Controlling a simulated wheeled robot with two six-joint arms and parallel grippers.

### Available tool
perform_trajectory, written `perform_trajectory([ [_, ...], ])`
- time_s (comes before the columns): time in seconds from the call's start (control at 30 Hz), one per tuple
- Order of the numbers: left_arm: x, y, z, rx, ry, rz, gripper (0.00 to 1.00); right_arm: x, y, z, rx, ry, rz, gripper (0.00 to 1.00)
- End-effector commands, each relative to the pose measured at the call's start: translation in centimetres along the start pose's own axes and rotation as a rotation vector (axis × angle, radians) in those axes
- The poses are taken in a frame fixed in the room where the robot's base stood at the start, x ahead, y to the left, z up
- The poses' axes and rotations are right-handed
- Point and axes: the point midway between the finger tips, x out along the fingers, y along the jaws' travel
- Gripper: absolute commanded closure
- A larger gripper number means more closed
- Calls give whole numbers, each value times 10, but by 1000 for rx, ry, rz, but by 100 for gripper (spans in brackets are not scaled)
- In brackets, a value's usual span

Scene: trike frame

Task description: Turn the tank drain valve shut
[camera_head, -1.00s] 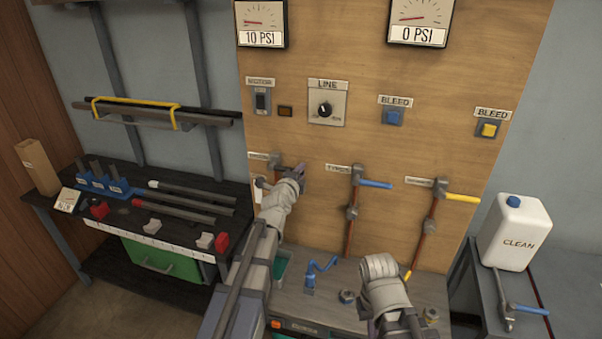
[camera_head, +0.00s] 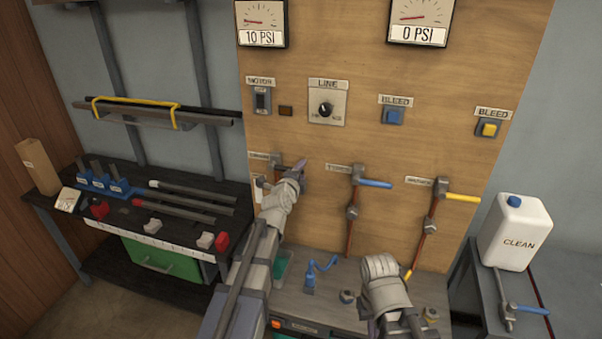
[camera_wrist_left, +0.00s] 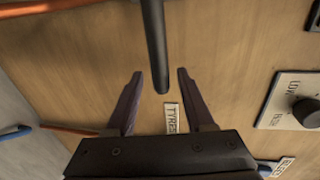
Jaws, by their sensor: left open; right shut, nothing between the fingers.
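Three valves with copper pipes are on the wooden board. I cannot read a tank drain label. The left valve (camera_head: 276,160) is partly hidden by my left arm. The middle valve has a blue lever (camera_head: 375,183) and the right one a yellow lever (camera_head: 461,198). My left gripper (camera_head: 301,165) is beside the left valve, fingers apart. In the left wrist view, a dark lever (camera_wrist_left: 154,45) reaches down between and just beyond the open fingertips (camera_wrist_left: 160,74); I see no contact. My right gripper (camera_head: 400,329) is low over the bench, at the bottom edge of the view.
Gauges above read 10 PSI (camera_head: 262,25) and 0 PSI (camera_head: 420,24). A LINE knob (camera_head: 325,109) and BLEED buttons (camera_head: 393,116) sit above the valves. A white CLEAN jug (camera_head: 515,233) stands at right. A blue crank (camera_head: 312,276) is on the bench between the arms.

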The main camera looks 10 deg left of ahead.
Motion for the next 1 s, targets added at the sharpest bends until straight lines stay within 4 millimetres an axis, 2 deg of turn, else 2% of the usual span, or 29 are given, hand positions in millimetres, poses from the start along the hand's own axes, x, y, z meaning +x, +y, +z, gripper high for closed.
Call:
perform_trajectory([
  [0.27, -16, -1, 0, 0, -1, 0, 47, -4, 0, 0, 0, 0, 0, 100],
  [0.63, -74, 0, 0, -1, 0, 0, 47, -15, 1, 1, -1, 0, 0, 100],
  [0.73, -79, 0, 0, 0, 0, 0, 47, -16, 2, 1, -1, 0, 0, 100],
  [1.0, -78, 0, 0, -1, 1, 1, 47, -15, 1, 1, -1, 0, 0, 100],
])
